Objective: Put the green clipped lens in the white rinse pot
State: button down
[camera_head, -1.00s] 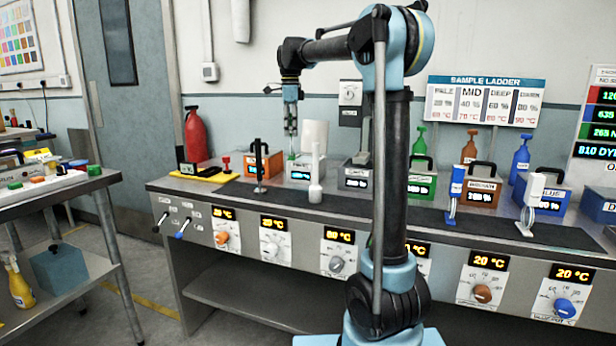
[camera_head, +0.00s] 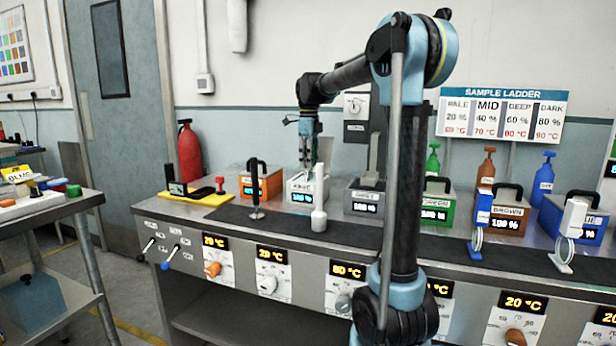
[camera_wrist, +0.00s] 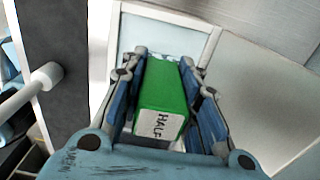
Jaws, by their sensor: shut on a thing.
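My gripper (camera_head: 308,163) hangs pointing down over the white rinse pot (camera_head: 296,190), near its open top. In the wrist view my gripper (camera_wrist: 163,90) is shut on a green block (camera_wrist: 165,88) with a white label reading HALF, which I take as the green clipped lens. The white walls of the pot (camera_wrist: 100,45) show around and behind the block in that view. I cannot tell whether the block's lower end is inside the pot. In the head view the block is too small to make out.
The orange pot (camera_head: 260,184) stands left of the white pot and the grey pot (camera_head: 365,199) stands right. A yellow tray (camera_head: 197,199) lies farther left.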

aim_at(309, 171)
jog(key=shift+d+f, duration=0.1)
jog(key=shift+f, duration=2.1)
jog(key=c, duration=1.2)
grip_release()
jog(key=shift+f, duration=0.1)
notch_tip(309, 171, up, 12)
jog(key=shift+r, duration=0.15)
